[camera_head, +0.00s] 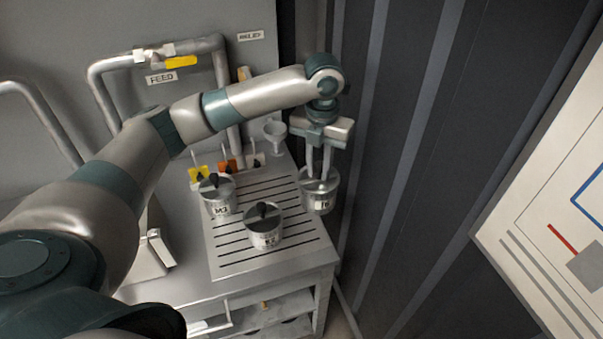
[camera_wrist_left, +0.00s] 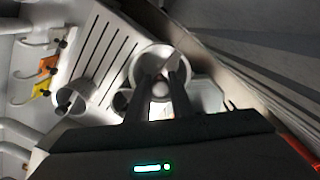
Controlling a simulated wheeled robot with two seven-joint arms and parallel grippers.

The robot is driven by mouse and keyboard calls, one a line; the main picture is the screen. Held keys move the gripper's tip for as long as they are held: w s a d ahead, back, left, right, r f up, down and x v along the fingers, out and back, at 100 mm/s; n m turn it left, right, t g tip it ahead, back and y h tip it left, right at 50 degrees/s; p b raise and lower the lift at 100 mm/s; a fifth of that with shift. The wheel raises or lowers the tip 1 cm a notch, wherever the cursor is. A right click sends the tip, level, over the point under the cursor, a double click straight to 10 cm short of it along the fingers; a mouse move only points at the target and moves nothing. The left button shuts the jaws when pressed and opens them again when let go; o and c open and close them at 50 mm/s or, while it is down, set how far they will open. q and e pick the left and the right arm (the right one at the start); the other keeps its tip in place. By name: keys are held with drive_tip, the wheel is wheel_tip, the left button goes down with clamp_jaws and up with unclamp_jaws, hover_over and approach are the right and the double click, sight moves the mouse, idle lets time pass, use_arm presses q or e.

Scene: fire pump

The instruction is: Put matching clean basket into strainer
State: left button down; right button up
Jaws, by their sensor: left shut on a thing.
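My left gripper (camera_head: 318,172) points down at the right end of the bench, its fingers shut on a round metal basket (camera_head: 318,199) with a dark label. The basket is upright at the slotted tray's right edge; I cannot tell whether it touches the tray. In the left wrist view the fingers (camera_wrist_left: 160,85) reach into the basket's round rim (camera_wrist_left: 137,68); the gripped part is partly hidden. Two more metal baskets with black knobs, one labelled M3 (camera_head: 219,204) and one nearer (camera_head: 265,239), stand on the tray. I cannot make out the strainer. My right gripper is not in view.
The slotted tray (camera_head: 227,260) lies on a grey bench. Yellow (camera_head: 198,173) and orange (camera_head: 228,167) tags hang on hooks behind, near a small funnel (camera_head: 275,133). Pipes with a FEED label (camera_head: 160,79) run along the wall. A dark ribbed wall (camera_head: 400,150) stands close on the right.

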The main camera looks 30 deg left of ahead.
sight(328, 182)
use_arm(q)
drive_tip(key=shift+d+r, duration=0.45)
drive_tip(key=shift+d, duration=0.2)
drive_tip(key=shift+d+r, duration=0.4)
drive_tip(key=shift+d, duration=0.25)
